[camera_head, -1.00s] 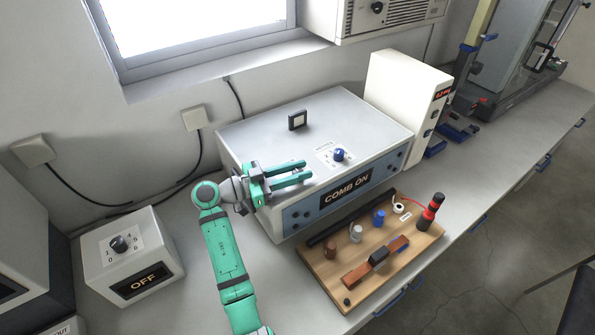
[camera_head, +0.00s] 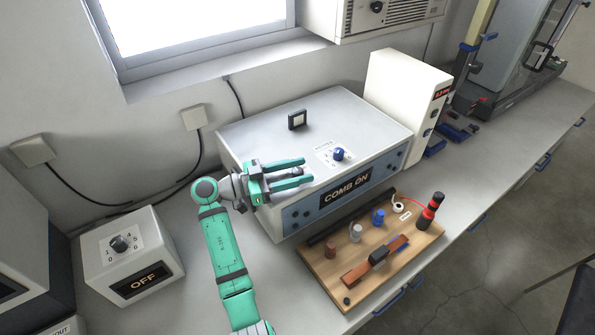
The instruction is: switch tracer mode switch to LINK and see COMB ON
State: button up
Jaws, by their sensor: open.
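The tracer is a grey-topped box (camera_head: 262,128) with a blue front panel, in the middle of the bench. Its front display (camera_head: 346,190) reads COMB ON. A blue mode knob (camera_head: 339,154) stands on a small white label plate on its top; the lettering is too small to read. My gripper (camera_head: 309,170) is open, its two green fingers lying over the front left part of the tracer's top and pointing right toward the knob. The fingertips are apart from the knob, to its left, and nothing is between them.
A small black-framed square piece (camera_head: 298,120) stands on the tracer's top. A wooden board (camera_head: 322,270) with several fittings lies in front. A box with a dial and OFF display (camera_head: 146,281) is at left. A tall white unit (camera_head: 405,95) stands behind right.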

jog(key=shift+a, duration=0.1)
jog(key=v, duration=1)
jog(key=shift+s+a, duration=0.2)
jog(key=shift+a, duration=0.1)
jog(key=shift+d, duration=0.1)
